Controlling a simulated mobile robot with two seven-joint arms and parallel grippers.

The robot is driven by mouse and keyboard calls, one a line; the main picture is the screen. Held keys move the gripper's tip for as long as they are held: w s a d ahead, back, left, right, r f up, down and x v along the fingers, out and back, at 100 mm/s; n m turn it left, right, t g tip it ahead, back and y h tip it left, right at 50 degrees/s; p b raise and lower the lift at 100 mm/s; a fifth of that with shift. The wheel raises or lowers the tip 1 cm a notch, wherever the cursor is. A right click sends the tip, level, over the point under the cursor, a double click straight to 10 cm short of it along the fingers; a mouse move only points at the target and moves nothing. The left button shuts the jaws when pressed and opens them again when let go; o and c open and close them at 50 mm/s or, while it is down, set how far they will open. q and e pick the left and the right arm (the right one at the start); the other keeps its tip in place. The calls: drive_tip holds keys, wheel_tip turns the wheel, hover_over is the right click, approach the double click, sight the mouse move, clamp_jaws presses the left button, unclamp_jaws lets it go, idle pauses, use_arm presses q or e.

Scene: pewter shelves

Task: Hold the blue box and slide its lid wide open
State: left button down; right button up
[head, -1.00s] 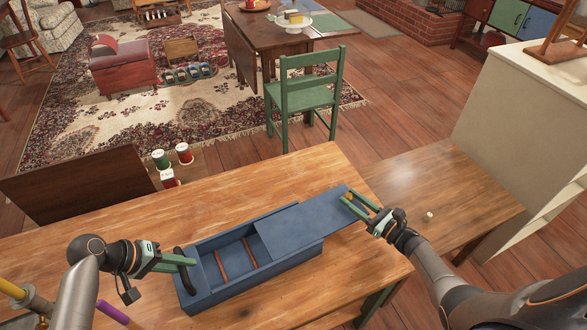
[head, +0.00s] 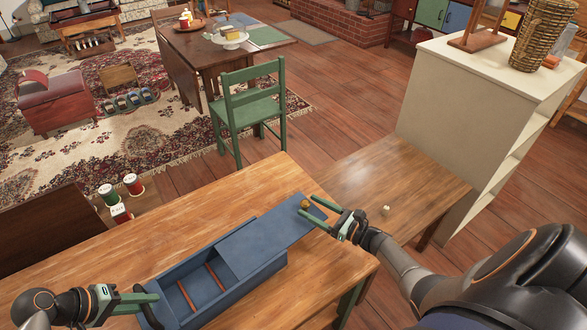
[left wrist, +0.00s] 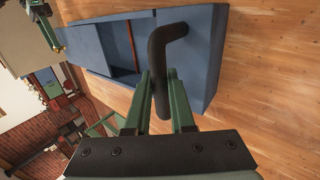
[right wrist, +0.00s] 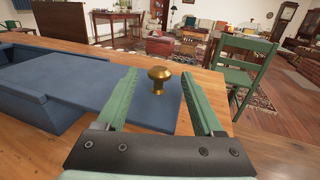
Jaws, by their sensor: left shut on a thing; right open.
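The blue box (head: 243,282) lies on the wooden table, its inside partly uncovered. Its blue lid (head: 262,238) is slid far out to the right and overhangs the box's right end. A brass knob (head: 305,204) stands near the lid's outer end; it also shows in the right wrist view (right wrist: 158,77). My left gripper (head: 156,298) is shut on the dark handle (left wrist: 160,60) at the box's left end. My right gripper (head: 308,206) is open; in its wrist view the knob shows between the spread fingertips, with gaps on both sides.
Reddish-brown strips (head: 215,277) cross the box's inside. A lower wooden surface (head: 400,185) adjoins the table at right, with a small pale object (head: 386,210) on it. Spools (head: 133,184) stand beyond the table at left. A green chair (head: 250,105) stands behind.

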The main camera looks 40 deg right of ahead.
drive_tip(key=v, duration=1.1)
drive_tip(key=shift+r, duration=0.1)
use_arm(q)
drive_tip(key=c, duration=0.7)
unclamp_jaws()
drive_tip(key=v, duration=1.2)
